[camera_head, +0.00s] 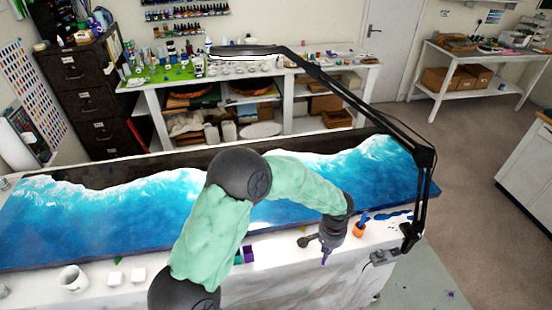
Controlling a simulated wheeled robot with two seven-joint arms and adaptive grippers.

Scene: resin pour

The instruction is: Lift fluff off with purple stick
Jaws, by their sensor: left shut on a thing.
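My left gripper (322,244), at the end of my green-sleeved arm, is over the white front edge of the table, right of centre. It is shut on a purple stick (324,258), whose short lower end points down below the jaws. The rest of the stick is hidden by the gripper. The blue and white resin panel (95,218) lies on the table behind the gripper. I cannot make out any fluff on its surface; my arm hides part of the panel's middle. My right gripper is not in view.
An orange cup (359,230) with a blue stick stands just right of the gripper. A black lamp arm (365,105) arches over the panel from its clamp at right. A white mug (73,279) and small white blocks (138,275) stand at front left.

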